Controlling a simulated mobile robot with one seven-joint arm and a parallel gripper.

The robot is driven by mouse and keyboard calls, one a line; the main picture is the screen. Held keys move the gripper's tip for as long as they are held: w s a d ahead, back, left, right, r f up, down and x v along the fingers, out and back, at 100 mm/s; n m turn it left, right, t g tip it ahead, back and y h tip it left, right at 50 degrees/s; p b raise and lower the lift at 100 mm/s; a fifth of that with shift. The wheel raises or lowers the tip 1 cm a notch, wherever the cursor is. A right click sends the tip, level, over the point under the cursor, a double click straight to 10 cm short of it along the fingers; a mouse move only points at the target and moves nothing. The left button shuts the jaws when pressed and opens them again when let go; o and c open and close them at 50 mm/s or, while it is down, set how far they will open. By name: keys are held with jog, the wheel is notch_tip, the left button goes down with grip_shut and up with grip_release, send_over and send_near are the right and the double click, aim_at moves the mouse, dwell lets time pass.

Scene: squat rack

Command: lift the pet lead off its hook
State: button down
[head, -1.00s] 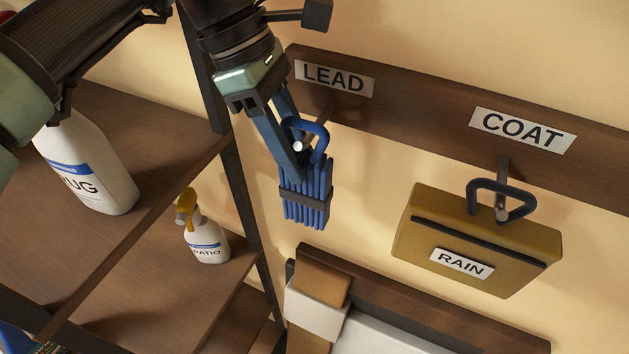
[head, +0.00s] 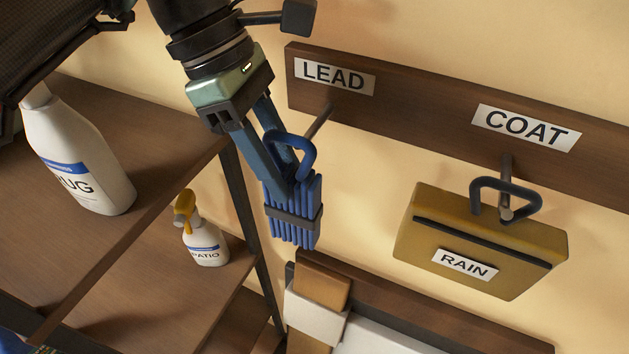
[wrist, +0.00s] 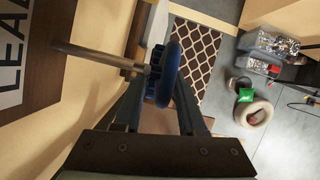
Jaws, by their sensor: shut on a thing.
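The pet lead (head: 292,212) is a blue folded bundle with a dark band and a blue loop on top. It hangs upright from my gripper (head: 285,175), whose fingers are shut on it just below the loop. The hook (head: 318,122) is a metal peg under the LEAD label. The peg's end no longer shows through the loop in the head view. In the wrist view the peg (wrist: 100,56) ends right beside the blue lead (wrist: 167,72); I cannot tell whether they still touch.
A yellow RAIN bag (head: 480,245) hangs from the COAT peg (head: 507,170) at right. A shelf (head: 150,130) at left holds a white RUG bottle (head: 75,155) and a PATIO spray bottle (head: 203,243). A wooden piece with a white band (head: 315,315) stands below.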

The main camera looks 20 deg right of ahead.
jog(key=s+a+b, duration=0.2)
jog(key=s+a, duration=0.3)
dwell(0.4)
jog(key=shift+w+d+f, duration=0.1)
